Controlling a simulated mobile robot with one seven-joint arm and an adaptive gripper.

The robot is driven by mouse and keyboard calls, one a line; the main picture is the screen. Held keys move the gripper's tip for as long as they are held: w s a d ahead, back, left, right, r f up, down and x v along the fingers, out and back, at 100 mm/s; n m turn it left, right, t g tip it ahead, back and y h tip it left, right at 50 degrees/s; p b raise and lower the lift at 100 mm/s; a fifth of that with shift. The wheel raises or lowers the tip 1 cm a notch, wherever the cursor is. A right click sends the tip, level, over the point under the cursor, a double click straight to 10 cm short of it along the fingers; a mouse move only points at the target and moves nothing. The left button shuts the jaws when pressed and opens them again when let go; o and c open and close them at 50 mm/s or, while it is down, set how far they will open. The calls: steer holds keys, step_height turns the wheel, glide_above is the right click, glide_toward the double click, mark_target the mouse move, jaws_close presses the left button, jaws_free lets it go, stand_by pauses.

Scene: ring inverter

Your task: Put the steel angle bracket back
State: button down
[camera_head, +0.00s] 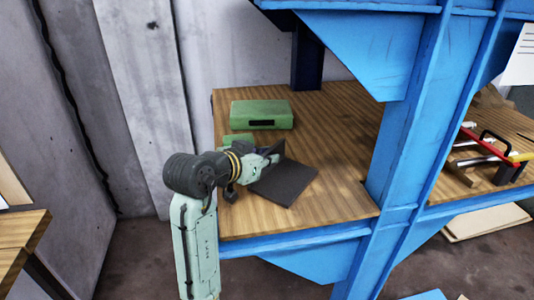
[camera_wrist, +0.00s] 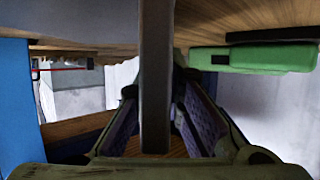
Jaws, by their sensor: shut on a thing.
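The steel angle bracket (camera_head: 284,182) is a dark grey L-shaped plate over the wooden shelf. In the head view its broad flange spreads toward the right and its other flange stands up beside my gripper (camera_head: 270,155). In the wrist view the bracket (camera_wrist: 155,75) shows edge-on as a dark bar between the fingers of my gripper (camera_wrist: 163,115), which is shut on it. The bracket appears to be at or close to the shelf top; I cannot tell whether it touches.
A green case (camera_head: 262,115) lies on the shelf (camera_head: 345,130) behind my gripper, with another green item (camera_head: 238,140) partly hidden by my arm. A blue steel frame (camera_head: 400,130) borders the shelf at right. Red and yellow tools (camera_head: 490,148) lie beyond it. The shelf's right part is clear.

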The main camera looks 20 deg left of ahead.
steer(key=shift+r, duration=0.2)
steer(key=c, duration=2.1)
jaws_free()
steer(key=shift+f, duration=0.3)
steer(key=shift+c, duration=0.2)
steer(key=o, duration=0.4)
steer(key=shift+r, duration=0.1)
steer(key=shift+o, duration=0.2)
